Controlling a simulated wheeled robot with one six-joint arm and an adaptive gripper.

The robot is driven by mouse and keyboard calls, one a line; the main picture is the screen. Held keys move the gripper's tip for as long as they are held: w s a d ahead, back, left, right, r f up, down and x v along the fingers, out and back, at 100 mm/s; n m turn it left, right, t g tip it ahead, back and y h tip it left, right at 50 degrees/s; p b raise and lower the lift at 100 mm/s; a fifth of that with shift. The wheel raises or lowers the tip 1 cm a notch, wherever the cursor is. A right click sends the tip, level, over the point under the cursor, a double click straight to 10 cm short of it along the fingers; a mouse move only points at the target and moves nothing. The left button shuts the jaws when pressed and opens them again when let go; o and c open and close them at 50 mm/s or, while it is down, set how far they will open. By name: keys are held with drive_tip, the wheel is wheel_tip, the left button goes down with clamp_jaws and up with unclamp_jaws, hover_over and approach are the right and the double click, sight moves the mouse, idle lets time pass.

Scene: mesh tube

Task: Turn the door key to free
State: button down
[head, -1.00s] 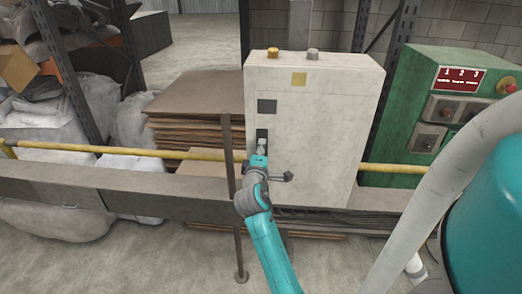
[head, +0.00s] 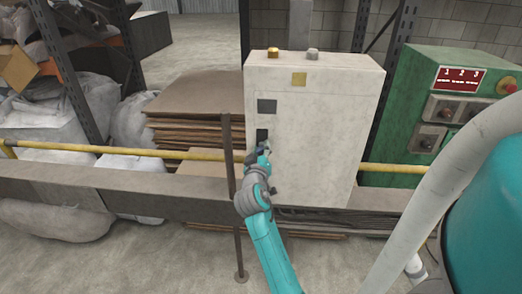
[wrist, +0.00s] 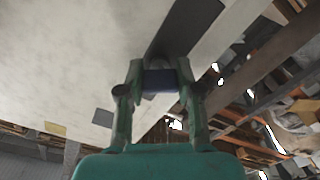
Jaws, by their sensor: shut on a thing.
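The pale cabinet (head: 320,140) stands upright, with its front facing me. Its dark lock plate (head: 262,136) is on the left part of the front, below a dark square; the plate also shows in the wrist view (wrist: 192,25). My gripper (head: 263,150) is at the lower part of this plate and hides what it holds in the head view. In the wrist view its two fingers (wrist: 160,85) are shut on a small dark blue block, the key (wrist: 160,80), which sits against the plate. The key's shaft is hidden.
A yellow rail (head: 95,149) runs across the front at about gripper height. A thin dark post (head: 229,190) stands just left of my gripper. A green control box (head: 450,115) is at the right, and stacked brown sheets (head: 190,110) lie behind at the left.

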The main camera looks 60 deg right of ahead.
drive_tip(key=m, duration=0.6)
drive_tip(key=shift+m, duration=0.3)
idle(0.4)
drive_tip(key=c, duration=0.8)
unclamp_jaws()
drive_tip(key=shift+o, duration=0.2)
drive_tip(key=shift+a, duration=0.1)
drive_tip(key=v, duration=1.1)
drive_tip(key=shift+s+a, duration=0.15)
drive_tip(key=shift+a, duration=0.2)
drive_tip(key=shift+f, duration=0.1)
